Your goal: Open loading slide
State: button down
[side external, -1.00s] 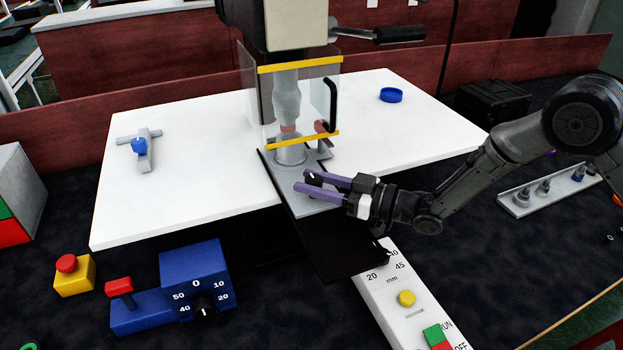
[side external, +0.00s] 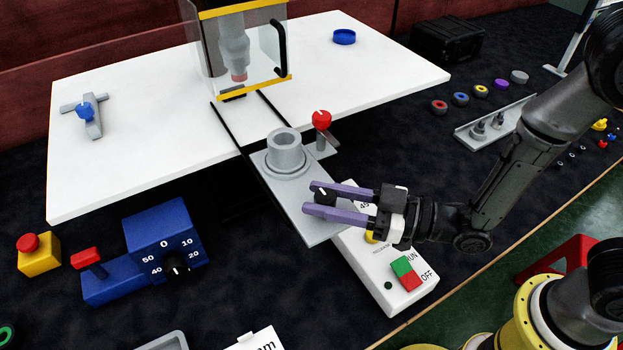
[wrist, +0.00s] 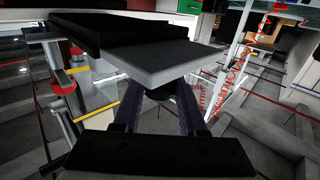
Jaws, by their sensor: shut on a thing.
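The loading slide, a grey plate (side external: 312,218), is drawn out toward the front from under the machine's clear guard (side external: 262,45). It carries a grey round holder (side external: 285,153) and a black knob (side external: 325,197) near its front end. A red knob (side external: 321,119) on a small lever stands beside the holder. My gripper (side external: 322,199) has its purple fingers shut on the black knob from the right. In the wrist view the fingers reach under the plate's edge (wrist: 160,66), and the gripped part (wrist: 158,94) is dark and mostly hidden.
The white table (side external: 150,130) spreads around the machine. A blue dial box (side external: 150,240) and yellow emergency-stop box (side external: 39,254) stand at left. A white control panel (side external: 385,260) with green and red buttons lies below my gripper. A blue ring (side external: 344,37) lies at the back.

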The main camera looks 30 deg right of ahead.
jog(key=shift+s, duration=0.5)
jog(key=shift+c, duration=2.3)
grip_release()
jog(key=v, duration=1.3)
jog(key=shift+s+d, duration=0.25)
jog(key=shift+d, duration=0.05)
